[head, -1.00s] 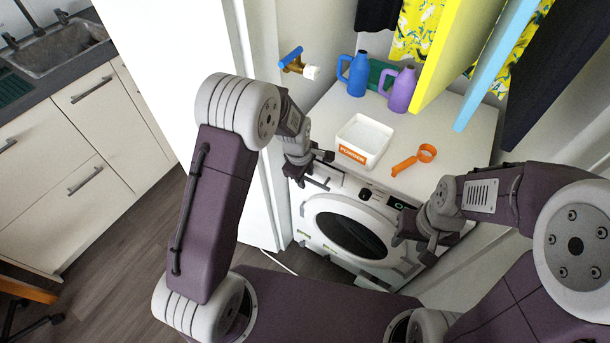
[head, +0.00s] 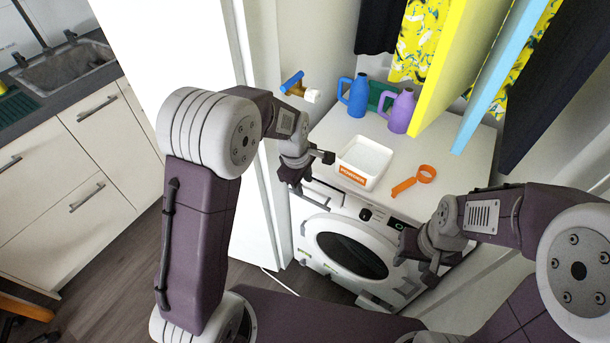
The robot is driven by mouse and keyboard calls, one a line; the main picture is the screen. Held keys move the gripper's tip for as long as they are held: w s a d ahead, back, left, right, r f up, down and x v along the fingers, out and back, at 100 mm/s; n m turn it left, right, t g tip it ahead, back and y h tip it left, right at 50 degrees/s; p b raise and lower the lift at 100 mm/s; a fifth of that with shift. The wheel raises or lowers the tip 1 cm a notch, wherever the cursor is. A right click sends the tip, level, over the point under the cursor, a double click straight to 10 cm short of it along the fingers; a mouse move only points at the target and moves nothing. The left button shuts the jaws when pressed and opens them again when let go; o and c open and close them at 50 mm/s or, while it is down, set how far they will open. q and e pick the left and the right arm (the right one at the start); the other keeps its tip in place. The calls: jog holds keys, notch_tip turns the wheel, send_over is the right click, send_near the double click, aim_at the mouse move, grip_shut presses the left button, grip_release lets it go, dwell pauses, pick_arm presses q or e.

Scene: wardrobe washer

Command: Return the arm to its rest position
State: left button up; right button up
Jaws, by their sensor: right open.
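My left gripper (head: 312,172) is in front of the washing machine's top front edge, just left of the white powder box. Its two dark fingers are spread and nothing shows between them. My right gripper (head: 413,270) is lower, in front of the right side of the washing machine (head: 312,235). Its fingers are apart and it looks empty. The arm links of both arms fill the lower left and lower right of the head view. The washer's round door looks closed, and its right edge is near my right gripper.
On the washer top stand the powder box (head: 365,163), an orange scoop (head: 413,182), a blue jug (head: 355,97) and a purple jug (head: 400,111). Clothes and coloured panels hang above at right. A white wall panel (head: 195,70) stands left, with a sink counter (head: 62,85) beyond.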

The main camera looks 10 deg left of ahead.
pick_arm(q)
jog(key=s+a+r+p, duration=0.3)
jog(key=r, duration=0.3)
jog(key=s+a+f+m, duration=0.1)
jog(key=s+a+m, duration=0.1)
jog(key=s+m, duration=0.5)
jog(key=s+a+f+m, duration=0.1)
jog(key=s+f+m, duration=0.1)
jog(key=s+m, duration=0.4)
jog(key=shift+s+a+m+g+y, duration=0.3)
jog(key=shift+s+a+m+g, duration=0.1)
jog(key=shift+s, duration=0.3)
jog(key=shift+d, duration=0.1)
